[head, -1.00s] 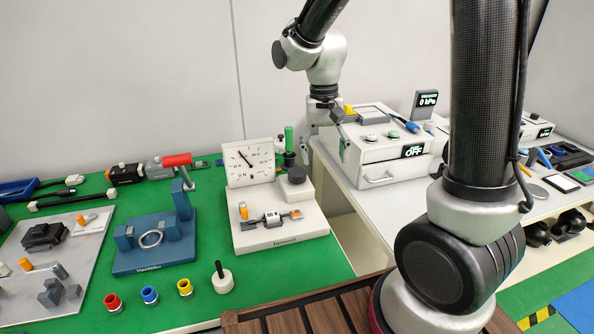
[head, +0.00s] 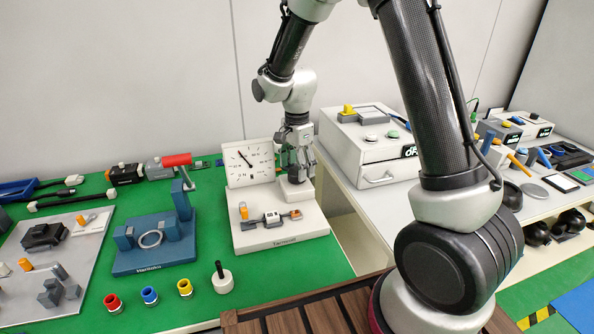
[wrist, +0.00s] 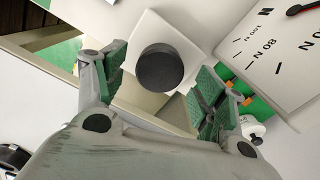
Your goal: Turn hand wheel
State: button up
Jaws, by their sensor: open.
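The hand wheel is a dark grey round knob (wrist: 160,68) on a white block of the white gauge unit (head: 280,235). In the wrist view it lies between my gripper's two fingers, with a gap on each side. My gripper (wrist: 162,85) is open and empty, its green-padded fingers pointing toward the knob.
A blue fixture (head: 155,245) with a ring stands left of the gauge unit on the green table (head: 235,310). Red, blue and yellow small parts and a white knobbed piece (head: 222,278) sit in front. A white drawer box (head: 375,160) stands on the right-hand table.

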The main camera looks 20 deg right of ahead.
jog(key=shift+f, duration=0.9)
jog(key=c, duration=1)
jog(key=shift+c, duration=0.2)
